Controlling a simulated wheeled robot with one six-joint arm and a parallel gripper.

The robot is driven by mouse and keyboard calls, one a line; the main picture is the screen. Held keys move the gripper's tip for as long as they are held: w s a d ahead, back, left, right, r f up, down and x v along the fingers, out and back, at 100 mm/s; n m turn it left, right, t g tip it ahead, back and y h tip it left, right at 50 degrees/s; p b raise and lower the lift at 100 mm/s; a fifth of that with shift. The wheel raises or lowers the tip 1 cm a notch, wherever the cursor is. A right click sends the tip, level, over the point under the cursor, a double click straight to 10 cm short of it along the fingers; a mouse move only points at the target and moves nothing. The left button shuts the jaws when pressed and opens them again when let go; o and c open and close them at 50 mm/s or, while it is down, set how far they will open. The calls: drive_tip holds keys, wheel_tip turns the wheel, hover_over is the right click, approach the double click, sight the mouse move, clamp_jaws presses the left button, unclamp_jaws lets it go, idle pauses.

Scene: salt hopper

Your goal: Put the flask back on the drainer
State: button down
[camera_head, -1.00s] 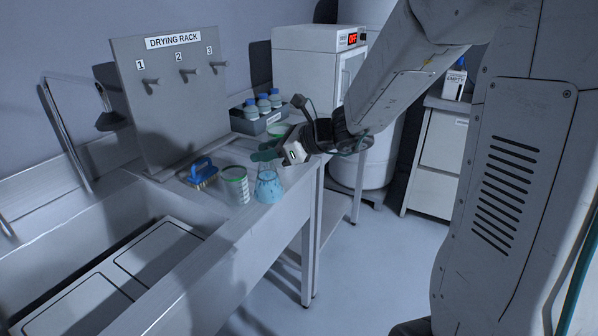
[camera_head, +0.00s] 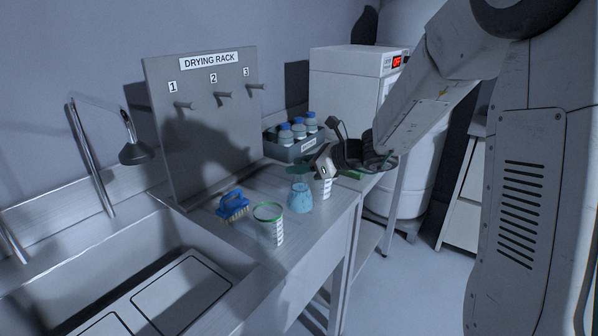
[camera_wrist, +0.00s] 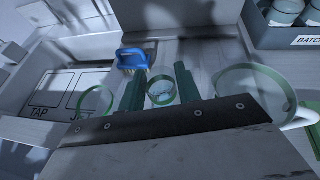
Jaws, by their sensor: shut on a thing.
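The flask (camera_head: 299,199) is a small conical vessel with pale blue liquid. My gripper (camera_head: 301,173) is shut on its neck from above, and the flask appears held a little above the steel counter. In the wrist view, the flask's green-rimmed mouth (camera_wrist: 160,93) sits between my two dark green fingers (camera_wrist: 160,88). I cannot tell if it is slightly tilted. The drainer is the grey upright board (camera_head: 205,135) labelled DRYING RACK, with pegs 1, 2 and 3, standing behind and left. All three pegs are bare.
A green-rimmed beaker (camera_head: 269,226) stands front left of the flask, a blue brush (camera_head: 233,204) beyond it. Another graduated vessel (camera_head: 322,188) stands close behind the flask. A grey crate of blue-capped bottles (camera_head: 295,148) is at the back. The sink (camera_head: 90,270) is at left.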

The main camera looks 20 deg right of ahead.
sight(300, 185)
drive_tip(key=shift+f, duration=1.3)
drive_tip(key=c, duration=1)
unclamp_jaws()
drive_tip(key=shift+f, duration=0.15)
